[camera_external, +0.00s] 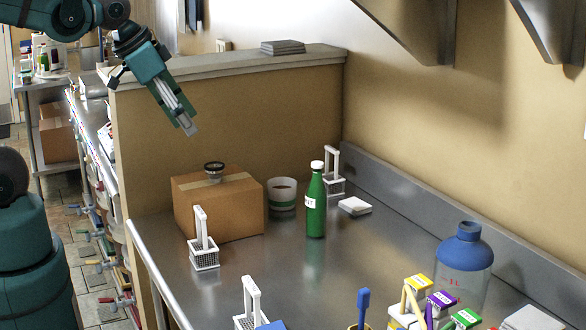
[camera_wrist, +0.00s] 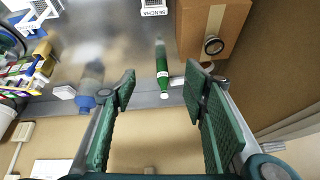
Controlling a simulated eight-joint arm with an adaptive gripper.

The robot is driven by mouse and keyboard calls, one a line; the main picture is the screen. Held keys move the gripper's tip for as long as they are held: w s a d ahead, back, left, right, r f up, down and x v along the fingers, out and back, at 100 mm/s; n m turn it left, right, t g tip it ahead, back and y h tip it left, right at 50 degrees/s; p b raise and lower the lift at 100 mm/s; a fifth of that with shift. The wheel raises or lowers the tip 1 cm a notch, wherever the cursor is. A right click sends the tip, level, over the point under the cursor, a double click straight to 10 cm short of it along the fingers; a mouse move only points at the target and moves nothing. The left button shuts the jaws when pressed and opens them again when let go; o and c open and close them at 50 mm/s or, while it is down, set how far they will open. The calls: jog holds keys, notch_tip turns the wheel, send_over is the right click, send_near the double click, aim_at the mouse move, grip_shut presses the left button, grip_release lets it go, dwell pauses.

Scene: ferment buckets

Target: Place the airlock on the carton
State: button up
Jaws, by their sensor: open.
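The brown cardboard carton (camera_external: 235,212) stands at the far left of the metal counter. It shows at the upper right of the wrist view (camera_wrist: 232,30). A small round piece with a dark rim, which looks like the airlock (camera_external: 214,171), sits on top of the carton near its tape strip. It shows as a dark ring in the wrist view (camera_wrist: 213,45). My gripper (camera_external: 189,130) is above and apart from the carton and the airlock. In the wrist view its fingers (camera_wrist: 160,88) are spread with nothing held between them.
A blue-topped jug (camera_external: 464,262) and several small boxes crowd the front right. The middle counter is clear.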

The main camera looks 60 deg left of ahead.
jog(key=shift+s+d+r+n+t, duration=0.2)
jog(key=shift+s+d+n+t, duration=0.5)
jog(key=shift+s+d, duration=0.65)
jog(key=shift+f, duration=0.15)
notch_tip(320, 180, down, 10)
jog(key=b, duration=1)
